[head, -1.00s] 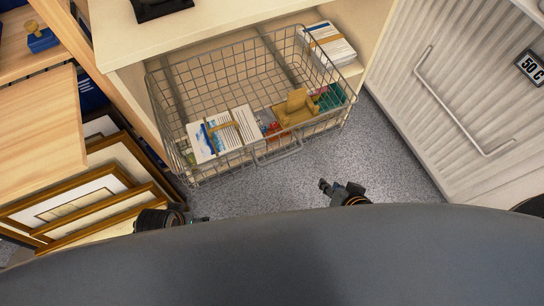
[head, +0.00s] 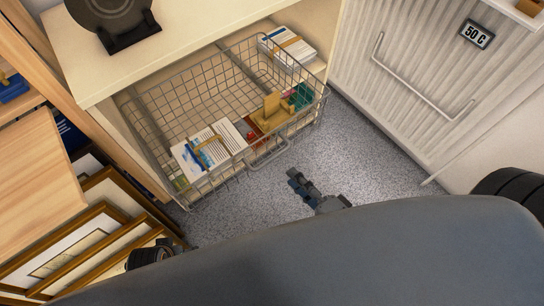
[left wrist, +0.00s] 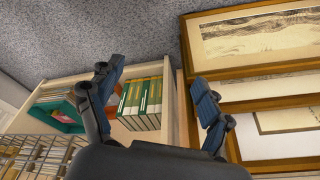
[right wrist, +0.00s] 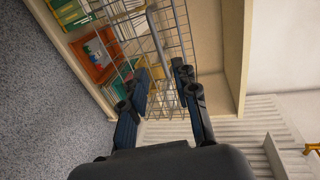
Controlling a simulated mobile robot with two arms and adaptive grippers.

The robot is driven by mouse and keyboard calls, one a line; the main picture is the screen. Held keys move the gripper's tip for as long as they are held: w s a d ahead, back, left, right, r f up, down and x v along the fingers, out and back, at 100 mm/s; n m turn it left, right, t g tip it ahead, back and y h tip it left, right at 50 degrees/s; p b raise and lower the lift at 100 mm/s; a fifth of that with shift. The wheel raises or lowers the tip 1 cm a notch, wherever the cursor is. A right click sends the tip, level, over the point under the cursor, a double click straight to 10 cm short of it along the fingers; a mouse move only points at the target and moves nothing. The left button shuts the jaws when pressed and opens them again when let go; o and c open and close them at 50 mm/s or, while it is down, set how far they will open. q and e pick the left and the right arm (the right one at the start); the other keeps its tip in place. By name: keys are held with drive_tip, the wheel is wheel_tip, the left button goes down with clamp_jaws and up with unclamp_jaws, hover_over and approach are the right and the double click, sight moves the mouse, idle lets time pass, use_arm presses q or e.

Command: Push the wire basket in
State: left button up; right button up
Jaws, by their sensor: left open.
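The grey wire basket (head: 190,108) is pulled out at a slant from the pale cabinet under the counter. It holds a banded stack of cards (head: 213,146), a tan item (head: 270,112) and a green item (head: 301,96). Its handle (head: 268,158) juts from the front. My right gripper (head: 297,180) is over the floor, just in front of and apart from the handle. In the right wrist view its open fingers (right wrist: 157,82) point toward the basket wires. My left gripper is low at the left, mostly hidden in the head view; its fingers (left wrist: 156,78) are open and empty.
Framed prints (head: 88,245) lean at the lower left beside a wooden shelf (head: 35,190). A ribbed white panel (head: 400,85) with a long handle stands to the right. A dark round object (head: 110,15) sits on the counter. Grey speckled floor (head: 370,155) is free before the basket.

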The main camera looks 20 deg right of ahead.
sight(272, 157)
use_arm(q)
wheel_tip(272, 157, up, 5)
drive_tip(key=shift+w+r+b, duration=0.15)
drive_tip(key=shift+r+b, duration=0.05)
drive_tip(key=shift+b, duration=0.45)
use_arm(e)
drive_tip(key=x, duration=1)
drive_tip(key=shift+c, duration=0.2)
clamp_jaws()
